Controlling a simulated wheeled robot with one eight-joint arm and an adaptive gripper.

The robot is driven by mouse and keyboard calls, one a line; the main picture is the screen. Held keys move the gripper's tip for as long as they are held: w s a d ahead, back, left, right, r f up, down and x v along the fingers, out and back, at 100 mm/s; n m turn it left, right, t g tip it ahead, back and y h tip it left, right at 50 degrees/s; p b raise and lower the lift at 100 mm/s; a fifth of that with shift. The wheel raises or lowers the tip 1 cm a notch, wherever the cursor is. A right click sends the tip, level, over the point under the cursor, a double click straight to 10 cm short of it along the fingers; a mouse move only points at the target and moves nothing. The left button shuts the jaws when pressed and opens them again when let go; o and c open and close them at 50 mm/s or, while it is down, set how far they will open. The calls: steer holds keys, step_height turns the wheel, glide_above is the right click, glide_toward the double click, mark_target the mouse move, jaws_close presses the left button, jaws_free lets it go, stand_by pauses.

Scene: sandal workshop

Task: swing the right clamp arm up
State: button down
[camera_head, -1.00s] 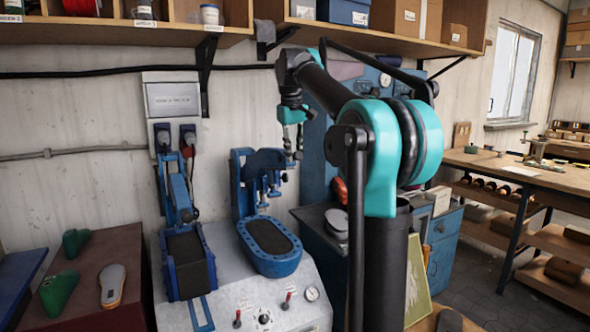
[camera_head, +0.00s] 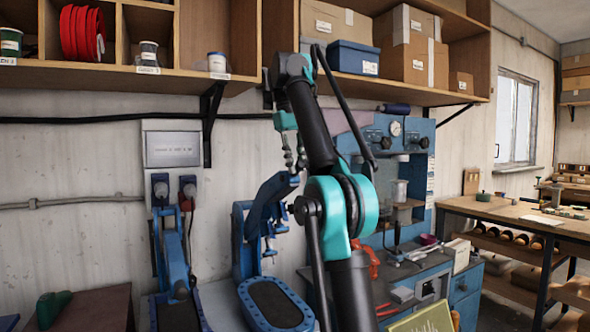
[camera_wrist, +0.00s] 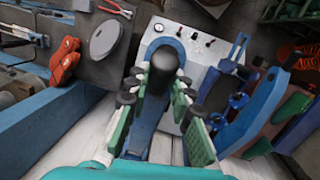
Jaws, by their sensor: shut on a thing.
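The right clamp arm (camera_head: 270,198) is blue and slants upward to the right from its upright post, above an oval dark pad with a blue rim (camera_head: 273,305). My gripper (camera_head: 294,162) is at the raised end of this arm. In the wrist view my gripper (camera_wrist: 160,88) has its green-padded fingers on either side of a dark rounded bar (camera_wrist: 162,72), shut on it. The bar appears to be the end of the clamp arm; its lower part is hidden between the fingers. The left clamp station (camera_head: 176,265) stands beside it and also shows in the wrist view (camera_wrist: 238,120).
A shelf (camera_head: 130,73) with boxes runs above my arm. A wall box (camera_head: 172,150) with plugs is behind the left station. A workbench (camera_head: 510,215) is farther right.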

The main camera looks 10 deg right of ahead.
steer(key=c, duration=1.3)
jaws_free()
